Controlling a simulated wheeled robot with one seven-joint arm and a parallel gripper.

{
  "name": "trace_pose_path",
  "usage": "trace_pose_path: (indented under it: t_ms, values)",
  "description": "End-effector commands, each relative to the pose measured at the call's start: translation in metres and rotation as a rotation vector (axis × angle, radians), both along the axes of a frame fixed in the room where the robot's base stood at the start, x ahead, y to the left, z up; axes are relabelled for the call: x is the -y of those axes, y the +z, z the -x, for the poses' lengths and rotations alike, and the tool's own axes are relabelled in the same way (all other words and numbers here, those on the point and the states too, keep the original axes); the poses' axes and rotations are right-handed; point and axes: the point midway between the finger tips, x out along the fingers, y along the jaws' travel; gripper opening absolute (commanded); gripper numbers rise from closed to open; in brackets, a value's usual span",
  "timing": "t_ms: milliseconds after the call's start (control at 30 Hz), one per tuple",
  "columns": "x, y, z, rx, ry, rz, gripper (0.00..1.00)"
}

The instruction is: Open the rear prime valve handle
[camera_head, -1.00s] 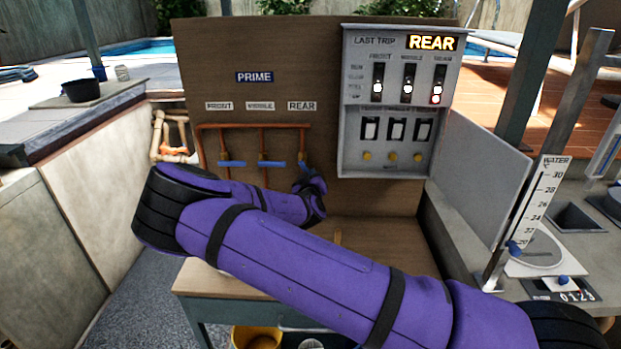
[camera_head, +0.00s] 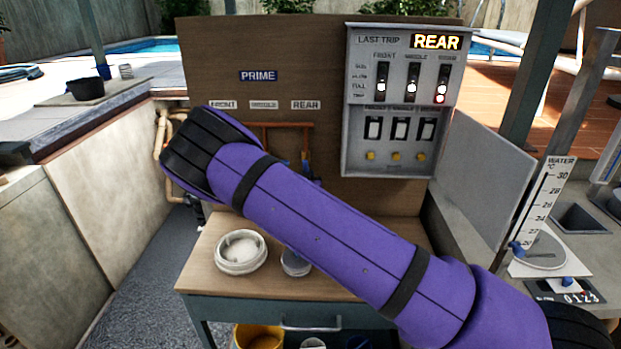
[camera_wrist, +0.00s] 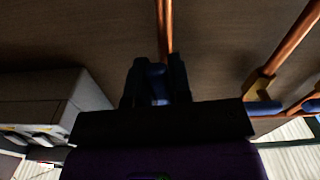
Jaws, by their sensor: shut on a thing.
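The rear prime valve handle is the blue lever (camera_head: 305,166) below the REAR label (camera_head: 306,105), on the right-hand copper pipe. In the wrist view my gripper (camera_wrist: 157,84) has its two dark fingers on either side of the blue rear handle (camera_wrist: 158,92), shut on it. The handle there looks roughly in line with the copper pipe (camera_wrist: 164,28). In the head view my purple arm hides most of the gripper and the other two valves. Another blue handle (camera_wrist: 263,107) on a neighbouring pipe shows at the right of the wrist view, lying crosswise.
A grey control box (camera_head: 402,100) with a lit REAR sign is on the board to the right. Its open door (camera_head: 480,175) stands beside it. A white round lid (camera_head: 241,252) and a small jar (camera_head: 295,262) sit on the wooden bench (camera_head: 207,262) below my arm.

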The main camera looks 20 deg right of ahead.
Motion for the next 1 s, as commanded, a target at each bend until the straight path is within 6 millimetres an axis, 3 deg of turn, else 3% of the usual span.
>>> trace_pose_path:
  t_ms: [300, 767, 800, 900, 1000]
  values:
    - [-0.0064, -0.0008, -0.002, 0.034, 0.001, -0.112, 0.0]
    - [-0.0076, -0.0015, -0.002, 0.04, 0.001, -0.13, 0.0]
    - [-0.0076, -0.0015, -0.002, 0.04, 0.001, -0.13, 0.21]
    - [-0.0077, -0.0014, -0.002, 0.04, 0.001, -0.13, 0.44]
    - [-0.0073, -0.0012, -0.0021, 0.04, 0.001, -0.129, 0.45]
